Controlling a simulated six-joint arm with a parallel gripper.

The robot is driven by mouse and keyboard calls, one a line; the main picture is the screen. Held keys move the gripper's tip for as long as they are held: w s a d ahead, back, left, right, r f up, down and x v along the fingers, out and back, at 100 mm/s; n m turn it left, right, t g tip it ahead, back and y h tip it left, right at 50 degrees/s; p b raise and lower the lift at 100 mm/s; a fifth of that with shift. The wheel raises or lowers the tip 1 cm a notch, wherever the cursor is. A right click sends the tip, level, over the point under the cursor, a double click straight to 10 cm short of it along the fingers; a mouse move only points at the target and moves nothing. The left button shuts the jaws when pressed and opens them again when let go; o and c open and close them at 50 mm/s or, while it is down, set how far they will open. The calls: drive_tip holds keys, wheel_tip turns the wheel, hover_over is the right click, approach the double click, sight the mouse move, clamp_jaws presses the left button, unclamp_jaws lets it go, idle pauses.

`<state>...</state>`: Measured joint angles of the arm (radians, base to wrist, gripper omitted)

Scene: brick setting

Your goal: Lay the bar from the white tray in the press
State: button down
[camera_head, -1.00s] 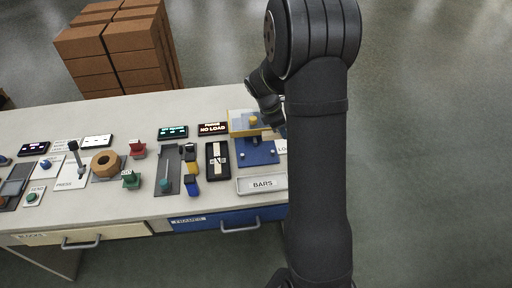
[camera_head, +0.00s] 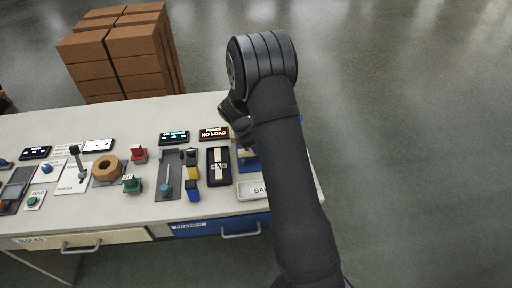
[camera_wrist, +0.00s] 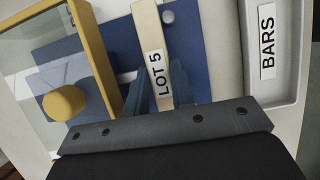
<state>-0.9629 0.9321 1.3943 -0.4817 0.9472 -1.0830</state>
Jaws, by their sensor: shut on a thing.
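In the wrist view my gripper (camera_wrist: 160,92) is shut on a cream bar (camera_wrist: 148,28) labelled LOT 5. The bar runs up the picture, its far end cut off by the top edge. It appears over a blue plate (camera_wrist: 122,45) beside a mustard-yellow frame (camera_wrist: 96,62); I cannot tell whether it touches the plate. The white tray (camera_wrist: 297,70) labelled BARS is to the right, its visible floor bare. In the head view the tray (camera_head: 246,194) and blue plate (camera_head: 242,153) are partly hidden by my arm, which also hides the gripper and bar.
A yellow knob (camera_wrist: 64,103) stands left of the frame. In the head view a black holder (camera_head: 218,166), a lever slot (camera_head: 167,176), a hexagonal nut (camera_head: 106,168) and a lever on a plate marked PRESS (camera_head: 75,186) lie to the left. A NO LOAD display (camera_head: 214,134) is behind.

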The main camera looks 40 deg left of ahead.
drive_tip(key=shift+f, duration=0.55)
drive_tip(key=c, duration=1.2)
unclamp_jaws()
drive_tip(key=shift+c, duration=0.2)
drive_tip(key=shift+r, duration=0.35)
drive_tip(key=v, duration=1.2)
drive_tip(key=shift+r, duration=0.25)
drive_tip(key=shift+w+f, duration=0.1)
